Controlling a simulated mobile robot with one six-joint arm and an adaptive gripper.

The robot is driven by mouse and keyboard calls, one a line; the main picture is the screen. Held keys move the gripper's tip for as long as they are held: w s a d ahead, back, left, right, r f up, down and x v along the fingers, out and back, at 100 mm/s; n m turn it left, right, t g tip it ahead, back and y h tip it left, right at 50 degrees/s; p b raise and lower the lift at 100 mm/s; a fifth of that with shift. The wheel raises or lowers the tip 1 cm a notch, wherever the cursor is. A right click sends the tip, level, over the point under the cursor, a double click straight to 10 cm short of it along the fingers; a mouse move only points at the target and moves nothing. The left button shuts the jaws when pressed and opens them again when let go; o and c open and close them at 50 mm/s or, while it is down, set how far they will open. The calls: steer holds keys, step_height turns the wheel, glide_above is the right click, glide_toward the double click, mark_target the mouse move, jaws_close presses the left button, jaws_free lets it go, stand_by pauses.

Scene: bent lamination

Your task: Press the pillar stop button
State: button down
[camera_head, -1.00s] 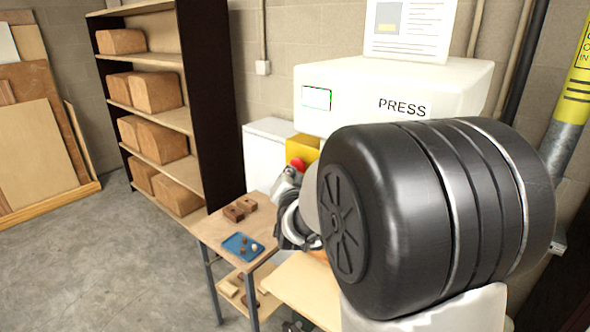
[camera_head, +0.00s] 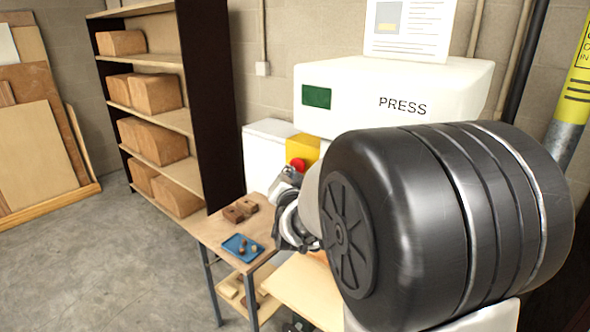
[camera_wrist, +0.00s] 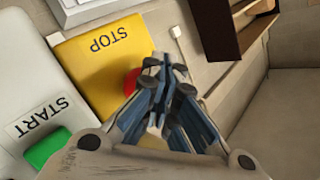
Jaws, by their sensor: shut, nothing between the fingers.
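The yellow stop box (camera_head: 303,146) is on the white press, with a red button (camera_head: 298,164) on its front. In the wrist view the yellow box (camera_wrist: 98,62) reads STOP, and its red button (camera_wrist: 130,82) is partly hidden behind the fingers. My gripper (camera_wrist: 163,68) is shut and empty, its tips beside and over the button's right edge in that view. In the head view my gripper (camera_head: 287,180) is just below the button, partly covered by my arm. I cannot tell whether the tips touch the button.
A START box (camera_wrist: 45,112) with a green button (camera_wrist: 48,148) stands left of the stop box in the wrist view. The press (camera_head: 390,92) bears a green panel (camera_head: 316,97). A small table (camera_head: 213,228) holds a blue tray (camera_head: 233,241) and brown blocks.

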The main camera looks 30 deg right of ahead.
steer(key=shift+s+a, duration=0.15)
steer(key=shift+a, duration=0.3)
steer(key=a, duration=0.1)
steer(key=s+a, duration=0.1)
steer(key=a, duration=0.2)
steer(key=shift+s+a, duration=0.35)
steer(key=shift+b, duration=0.3)
steer(key=s+a+f+n+g+y+b, duration=0.5)
steer(key=s+a+f+n+y+b, duration=0.25)
steer(key=s+a+f+b, duration=0.5)
steer(key=s+a+f+n+g+b, duration=0.1)
steer(key=s+f+n+g+b, duration=0.1)
steer(key=s+f, duration=0.4)
steer(key=s+a+f+n+g+b, duration=0.1)
steer(key=s+f, duration=0.6)
steer(key=s, duration=0.7)
steer(key=shift+s+n+g+b, duration=0.2)
steer(key=shift+n+g+b, duration=0.5)
steer(key=shift+n+g, duration=0.35)
